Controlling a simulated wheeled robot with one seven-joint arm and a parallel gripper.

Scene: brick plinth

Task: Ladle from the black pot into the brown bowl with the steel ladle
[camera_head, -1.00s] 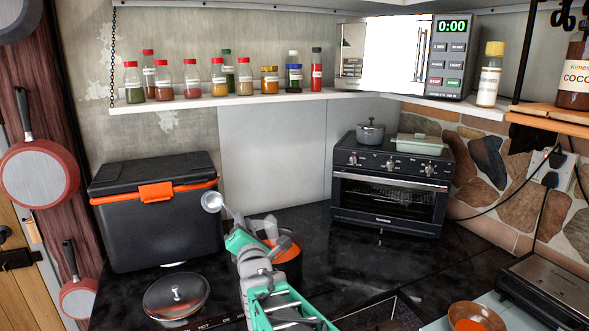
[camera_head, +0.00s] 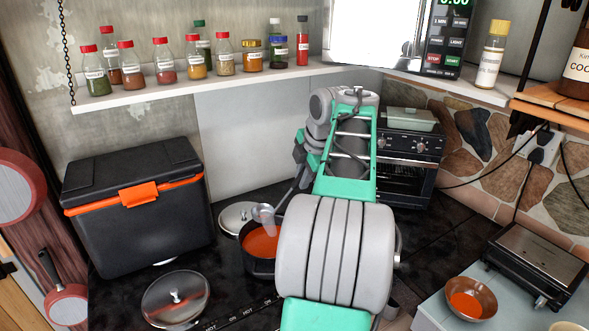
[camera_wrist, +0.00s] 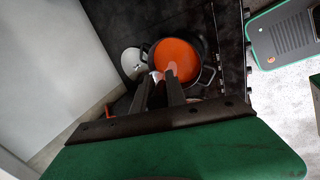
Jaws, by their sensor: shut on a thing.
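The black pot (camera_head: 258,262) holds orange-red soup and stands on the dark cooktop, partly behind my arm in the head view. It also shows in the wrist view (camera_wrist: 203,46). My gripper (camera_wrist: 163,88) is shut on the steel ladle (camera_head: 265,215), beside and above the pot. In the wrist view a pale part of the ladle (camera_wrist: 171,69) overlaps the soup; how deep it reaches, I cannot tell. Its handle is mostly hidden. The brown bowl (camera_head: 471,299) stands on the light counter at right, with orange-red inside, apart from my gripper.
A round lid (camera_head: 238,216) lies behind the pot, and a glass-lidded pan (camera_head: 176,297) stands front left. A black cooler (camera_head: 135,205) stands at left. A toaster oven (camera_head: 405,180) and a grill (camera_head: 537,265) stand at right. A jar shelf (camera_head: 220,80) runs above.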

